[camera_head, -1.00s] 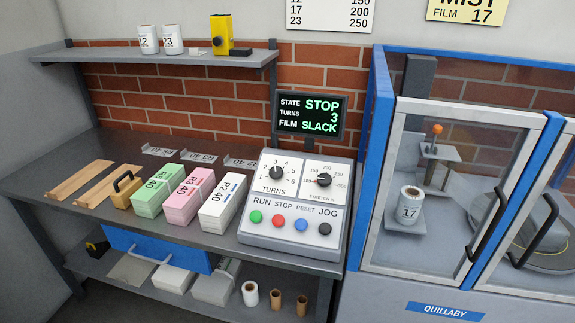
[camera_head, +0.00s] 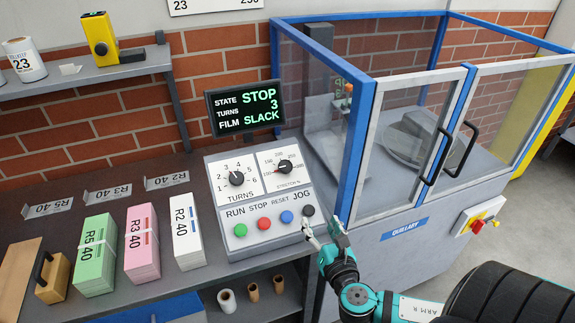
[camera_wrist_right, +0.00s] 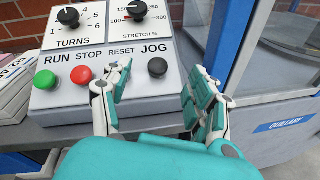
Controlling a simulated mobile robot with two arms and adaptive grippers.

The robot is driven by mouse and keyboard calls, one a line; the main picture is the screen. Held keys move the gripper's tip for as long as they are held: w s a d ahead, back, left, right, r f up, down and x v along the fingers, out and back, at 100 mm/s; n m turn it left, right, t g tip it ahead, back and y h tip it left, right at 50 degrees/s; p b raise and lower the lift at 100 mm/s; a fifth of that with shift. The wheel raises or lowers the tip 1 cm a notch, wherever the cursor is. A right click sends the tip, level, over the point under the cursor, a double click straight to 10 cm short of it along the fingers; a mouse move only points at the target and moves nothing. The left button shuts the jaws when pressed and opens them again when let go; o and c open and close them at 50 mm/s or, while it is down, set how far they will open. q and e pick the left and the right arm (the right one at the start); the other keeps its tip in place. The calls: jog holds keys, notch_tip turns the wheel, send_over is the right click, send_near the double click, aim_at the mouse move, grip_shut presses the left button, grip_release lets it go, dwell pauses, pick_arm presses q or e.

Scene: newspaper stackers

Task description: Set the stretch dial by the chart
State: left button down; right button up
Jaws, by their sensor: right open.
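The stretch dial (camera_head: 285,166) is a black knob at the upper right of the grey control panel (camera_head: 266,249), with a scale around it. It also shows at the top of the right wrist view (camera_wrist_right: 137,9). The chart (camera_head: 213,6) is on the wall, and only its bottom edge shows, with 23 and 250. The display (camera_head: 245,107) reads STOP, turns 3, film SLACK. My right gripper (camera_head: 321,232) is open and empty at the panel's lower right corner, near the black JOG button (camera_head: 308,211). In the wrist view its fingers (camera_wrist_right: 158,92) stand apart below the dial. My left gripper is not in view.
The turns dial (camera_head: 236,178) sits left of the stretch dial. Green, red and blue buttons line the panel's front. The blue-framed glass cabinet (camera_head: 361,150) stands close on the right. Green, pink and white paper stacks (camera_head: 141,243) stand left of the panel.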

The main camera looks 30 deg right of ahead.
aim_at(286, 168)
notch_tip(286, 168, up, 4)
jog(key=w+a+n+t+y, duration=0.1)
jog(key=w+n+t+y, duration=0.1)
jog(key=n, duration=0.3)
jog(key=shift+h, duration=0.3)
jog(key=p+x, duration=0.2)
jog(key=x, duration=1.3)
jog(key=shift+w+a+r, duration=0.1)
jog(key=shift+a+r, duration=0.05)
jog(key=shift+a, duration=0.05)
jog(key=shift+w+d+p, duration=0.15)
jog(key=shift+w+p, duration=0.15)
jog(key=shift+w, duration=0.25)
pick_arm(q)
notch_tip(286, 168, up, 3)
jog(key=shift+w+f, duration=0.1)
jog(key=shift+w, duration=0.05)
pick_arm(e)
jog(key=c, duration=1.1)
